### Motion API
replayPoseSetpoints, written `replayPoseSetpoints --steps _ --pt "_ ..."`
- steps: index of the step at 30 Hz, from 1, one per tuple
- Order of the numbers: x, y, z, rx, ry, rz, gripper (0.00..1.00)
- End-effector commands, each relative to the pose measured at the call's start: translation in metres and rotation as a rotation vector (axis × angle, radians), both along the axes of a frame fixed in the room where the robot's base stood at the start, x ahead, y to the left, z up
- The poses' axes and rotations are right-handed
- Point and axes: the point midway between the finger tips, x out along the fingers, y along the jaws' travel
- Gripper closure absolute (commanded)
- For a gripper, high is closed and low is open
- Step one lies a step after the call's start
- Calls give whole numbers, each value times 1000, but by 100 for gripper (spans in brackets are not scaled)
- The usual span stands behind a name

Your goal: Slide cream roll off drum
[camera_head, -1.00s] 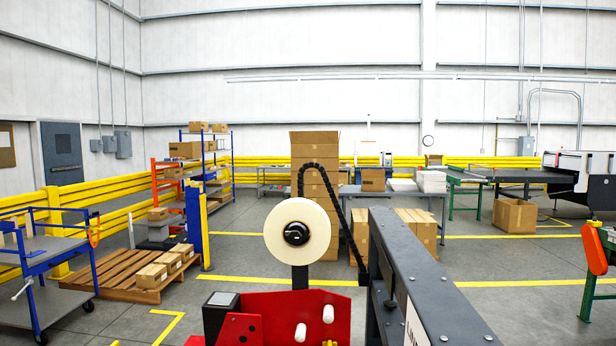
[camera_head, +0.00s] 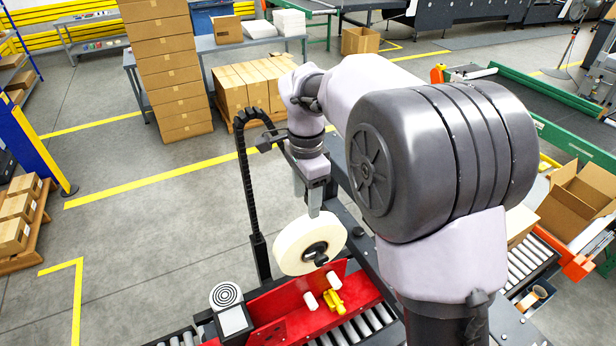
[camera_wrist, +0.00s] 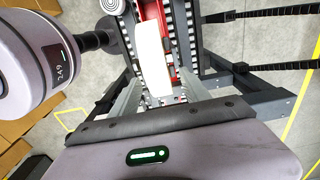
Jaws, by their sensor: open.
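The cream roll (camera_head: 292,243) is a thick pale disc standing upright on the black drum hub (camera_head: 316,252), above a red bracket (camera_head: 275,318). My gripper (camera_head: 307,203) points down just above the roll's top edge in the head view. In the wrist view the cream roll (camera_wrist: 153,62) shows edge-on as a pale band, lying between the two spread fingers of my gripper (camera_wrist: 158,92). The jaws are open. I see no clear contact with the roll. The hub is not visible in the wrist view.
A black cable chain (camera_head: 245,180) rises on a post left of the roll. White pegs and a yellow part (camera_head: 334,300) stick out below it. A roller conveyor (camera_head: 370,322) runs underneath. Open floor (camera_head: 150,240) lies to the left.

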Motion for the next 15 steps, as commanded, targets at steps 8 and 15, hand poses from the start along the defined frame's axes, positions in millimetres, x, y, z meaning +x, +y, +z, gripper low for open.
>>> replayPoseSetpoints --steps 8,15 --pt "-1 0 -15 0 0 1 45" --pt "-1 0 -32 0 1 2 45"
